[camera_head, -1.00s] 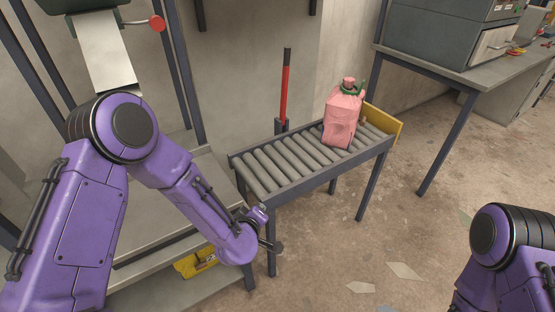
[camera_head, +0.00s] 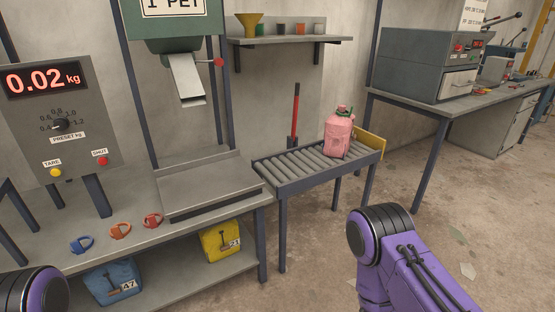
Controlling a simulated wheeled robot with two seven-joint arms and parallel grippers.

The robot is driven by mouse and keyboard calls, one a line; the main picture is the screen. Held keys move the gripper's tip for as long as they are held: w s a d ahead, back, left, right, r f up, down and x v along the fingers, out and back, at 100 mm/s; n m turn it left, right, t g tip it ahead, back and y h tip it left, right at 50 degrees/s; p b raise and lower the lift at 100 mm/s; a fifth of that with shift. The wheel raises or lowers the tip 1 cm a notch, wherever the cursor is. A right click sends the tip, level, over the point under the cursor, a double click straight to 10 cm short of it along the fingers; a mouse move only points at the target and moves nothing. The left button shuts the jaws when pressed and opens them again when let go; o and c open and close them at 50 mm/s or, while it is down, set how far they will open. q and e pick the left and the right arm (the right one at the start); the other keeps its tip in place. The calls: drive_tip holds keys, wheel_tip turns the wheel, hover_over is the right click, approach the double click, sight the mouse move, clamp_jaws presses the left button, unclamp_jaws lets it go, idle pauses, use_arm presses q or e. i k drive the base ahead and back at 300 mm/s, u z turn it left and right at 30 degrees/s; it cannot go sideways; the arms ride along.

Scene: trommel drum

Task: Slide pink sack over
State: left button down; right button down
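The pink sack (camera_head: 339,133) stands upright on the roller conveyor (camera_head: 276,172), toward its right end near the yellow end plate (camera_head: 370,144). Its neck is gathered, with a green tie around it. Neither gripper is in view. Part of my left arm shows at the bottom left corner, and part of my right arm shows at the lower right, in front of the floor. Nothing touches the sack.
A flat scale platform (camera_head: 208,186) on the bench adjoins the conveyor's left end, under a chute (camera_head: 187,80). Colored rings (camera_head: 120,230) lie on the bench. Blue (camera_head: 113,281) and yellow (camera_head: 221,240) sacks sit below. A red-handled lever (camera_head: 295,115) stands behind the conveyor.

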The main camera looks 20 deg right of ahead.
sight(338, 140)
drive_tip(key=z, duration=1.05)
drive_tip(key=i, duration=1.9)
drive_tip(key=u, duration=0.9)
